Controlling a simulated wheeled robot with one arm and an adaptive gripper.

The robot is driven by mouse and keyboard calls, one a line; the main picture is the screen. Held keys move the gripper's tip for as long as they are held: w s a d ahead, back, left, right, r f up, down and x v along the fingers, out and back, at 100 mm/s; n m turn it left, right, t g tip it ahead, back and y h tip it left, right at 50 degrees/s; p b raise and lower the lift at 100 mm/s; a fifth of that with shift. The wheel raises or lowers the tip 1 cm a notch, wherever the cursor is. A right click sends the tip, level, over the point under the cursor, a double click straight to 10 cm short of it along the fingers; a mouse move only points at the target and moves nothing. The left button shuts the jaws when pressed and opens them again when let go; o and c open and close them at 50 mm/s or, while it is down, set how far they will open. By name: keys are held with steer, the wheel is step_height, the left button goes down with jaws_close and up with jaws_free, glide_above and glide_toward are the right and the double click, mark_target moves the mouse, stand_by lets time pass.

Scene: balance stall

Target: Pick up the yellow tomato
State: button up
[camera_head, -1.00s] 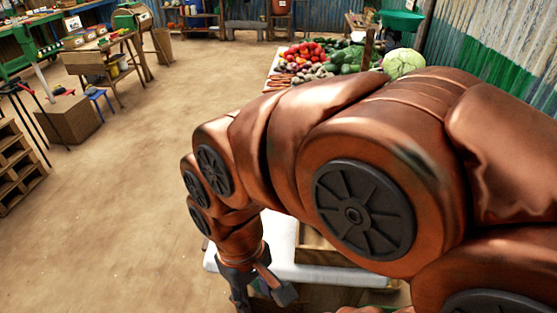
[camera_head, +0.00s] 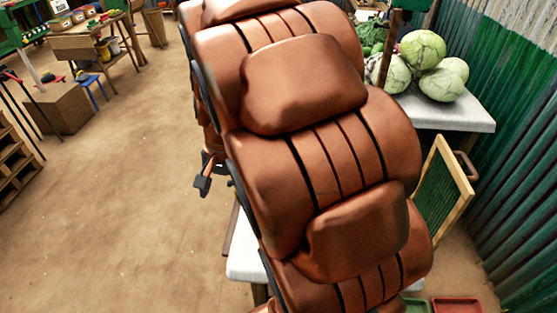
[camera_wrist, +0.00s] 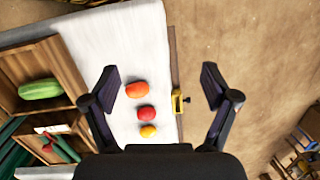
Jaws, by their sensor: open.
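The yellow tomato (camera_wrist: 148,131) lies on a white tabletop (camera_wrist: 85,42) in the wrist view, just in front of my gripper's dark body. A red tomato (camera_wrist: 146,113) and an orange-red one (camera_wrist: 137,90) lie in a row with it. My gripper (camera_wrist: 164,84) is open and empty, its two fingers spread wide; the row appears between them, nearer the left finger. In the head view my arm hides the tomatoes and most of the gripper; one dark finger (camera_head: 202,185) shows beside the arm.
A wooden tray (camera_wrist: 42,62) left in the wrist view holds a green vegetable (camera_wrist: 40,89). A small yellow item (camera_wrist: 178,103) sits at the table edge. In the head view, cabbages (camera_head: 422,48) rest on a table, with a wood-framed green board (camera_head: 440,190) below.

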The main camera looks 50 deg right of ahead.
steer(key=w+d+f+m+t, duration=0.1)
steer(key=w+d+f+m, duration=0.3)
steer(key=d, duration=0.5)
steer(key=w+d+f+m+t, duration=0.1)
steer(key=w+d+f+m, duration=0.1)
steer(key=w+d+m, duration=0.5)
steer(key=w+d+f+m+t, duration=0.1)
steer(key=d+f+m, duration=0.25)
steer(key=d, duration=0.35)
steer(key=w+d+f+m+t+b, duration=0.1)
steer(key=d+f+m, duration=0.1)
steer(key=d+f, duration=0.35)
steer(key=d+f+m+t, duration=0.1)
steer(key=d+f+m, duration=0.15)
steer(key=d, duration=0.65)
steer(key=shift+w+a+p+x, duration=0.1)
steer(key=shift+p+x, duration=0.35)
steer(key=shift+x, duration=1.15)
steer(key=shift+w+a+p+x, duration=0.15)
steer(key=shift+p+x, duration=0.3)
steer(key=shift+x, duration=1.2)
steer(key=shift+r, duration=0.15)
steer(key=c, duration=1.3)
